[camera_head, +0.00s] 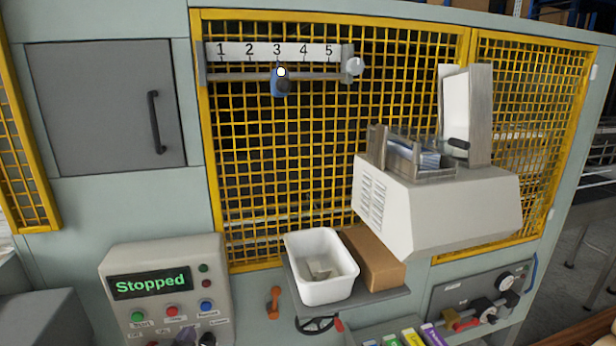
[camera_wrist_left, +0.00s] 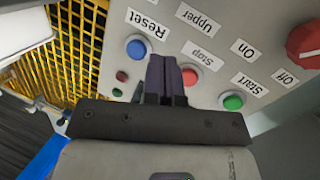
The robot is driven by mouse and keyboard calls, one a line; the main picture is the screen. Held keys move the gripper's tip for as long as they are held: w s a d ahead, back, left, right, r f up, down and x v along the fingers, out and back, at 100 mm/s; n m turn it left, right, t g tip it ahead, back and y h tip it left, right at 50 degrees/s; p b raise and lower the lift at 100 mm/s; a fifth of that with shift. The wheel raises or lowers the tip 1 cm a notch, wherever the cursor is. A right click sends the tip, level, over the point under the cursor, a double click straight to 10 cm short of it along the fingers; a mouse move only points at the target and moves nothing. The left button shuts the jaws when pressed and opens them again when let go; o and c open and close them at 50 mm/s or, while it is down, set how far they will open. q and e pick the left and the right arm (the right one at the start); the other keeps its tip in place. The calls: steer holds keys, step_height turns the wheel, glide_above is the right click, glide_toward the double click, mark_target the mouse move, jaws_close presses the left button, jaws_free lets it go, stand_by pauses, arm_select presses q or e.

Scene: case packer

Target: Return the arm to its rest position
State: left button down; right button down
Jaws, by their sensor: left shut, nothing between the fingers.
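My left gripper (camera_wrist_left: 168,62) is shut and empty in the left wrist view, its two dark fingers together in front of the control panel (camera_wrist_left: 212,40). The fingertips appear over the panel between the blue Reset button (camera_wrist_left: 138,47) and the red Stop button (camera_wrist_left: 190,76); I cannot tell how far they are from it. In the head view a small dark part of the left gripper (camera_head: 186,334) shows at the bottom edge, below the buttons. The rest of that arm is out of frame. My right gripper is in neither view.
The control box (camera_head: 215,262) carries a display (camera_head: 150,284) reading "Stopped". A white bin (camera_head: 322,290) and a cardboard box (camera_head: 375,262) stand on a grey shelf to its right. An orange handle (camera_head: 273,302) stands between. Yellow mesh guards (camera_head: 290,150) rise behind.

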arm_select(q)
steer(key=s+d+f+m+g, duration=0.15)
steer(key=s+f+g, duration=0.35)
steer(key=s, duration=1)
steer(key=s+d+f+m+g, duration=0.15)
steer(key=s+f+g, duration=0.25)
steer(key=s+f, duration=0.75)
steer(key=s+d+f+m+g, duration=0.1)
steer(key=s+d+f+g, duration=0.25)
steer(key=s, duration=1.45)
step_height(320, 180, up, 16)
steer(key=p, duration=1.5)
steer(key=shift+a+f+g, duration=0.15)
steer(key=shift+a+g, duration=0.25)
steer(key=shift+g, duration=0.05)
